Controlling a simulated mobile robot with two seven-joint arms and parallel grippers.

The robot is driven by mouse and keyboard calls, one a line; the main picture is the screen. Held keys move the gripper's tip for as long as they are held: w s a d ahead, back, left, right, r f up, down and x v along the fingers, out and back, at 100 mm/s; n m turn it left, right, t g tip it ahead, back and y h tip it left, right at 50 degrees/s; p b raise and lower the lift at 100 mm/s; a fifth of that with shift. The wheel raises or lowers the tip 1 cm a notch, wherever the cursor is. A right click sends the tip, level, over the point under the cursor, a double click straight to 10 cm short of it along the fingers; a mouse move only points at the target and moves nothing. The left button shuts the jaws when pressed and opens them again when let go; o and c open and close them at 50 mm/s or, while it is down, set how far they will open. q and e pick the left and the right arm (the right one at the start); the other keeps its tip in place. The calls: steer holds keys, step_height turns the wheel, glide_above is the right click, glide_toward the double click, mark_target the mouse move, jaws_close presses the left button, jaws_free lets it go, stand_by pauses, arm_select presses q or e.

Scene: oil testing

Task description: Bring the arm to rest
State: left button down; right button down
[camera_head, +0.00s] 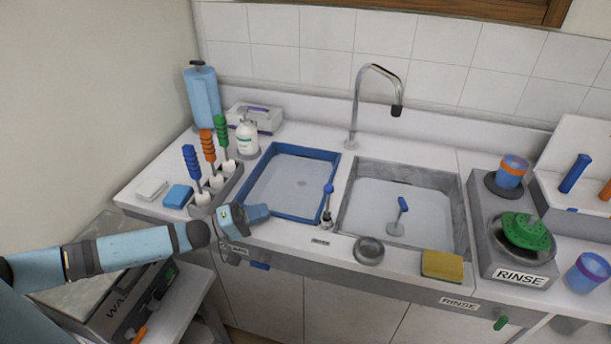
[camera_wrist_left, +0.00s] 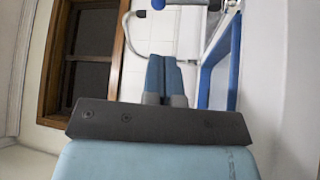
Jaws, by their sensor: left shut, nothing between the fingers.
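My left arm comes in from the left in the head view, low over the front of the counter. My left gripper (camera_head: 262,212) is at the front left corner of the blue-rimmed left basin (camera_head: 334,172). Its blue fingers are shut with nothing between them. In the left wrist view the fingers of the gripper (camera_wrist_left: 165,62) lie side by side, touching. My right gripper does not show in either view.
A rack of brushes (camera_head: 212,188) with blue, orange and green handles stands just left of the gripper. A blue sponge (camera_head: 178,196) lies beside it. The right basin (camera_head: 458,215), a yellow sponge (camera_head: 442,266) and a rinse station (camera_head: 480,225) are further right.

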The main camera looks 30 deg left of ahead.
arm_select(q)
steer(key=s+d+f+m+g+y+p, duration=0.1)
steer(key=s+d+f+m+y, duration=0.3)
steer(key=s+d, duration=0.5)
steer(key=s+d+f+m+g+y+p, duration=0.2)
steer(key=s+d+f+m+y+p, duration=0.2)
steer(key=s+d, duration=0.6)
step_height(320, 180, down, 4)
steer(key=shift+r+m+g+y, duration=0.3)
steer(key=shift+m+y, duration=0.5)
steer(key=shift+y, duration=0.4)
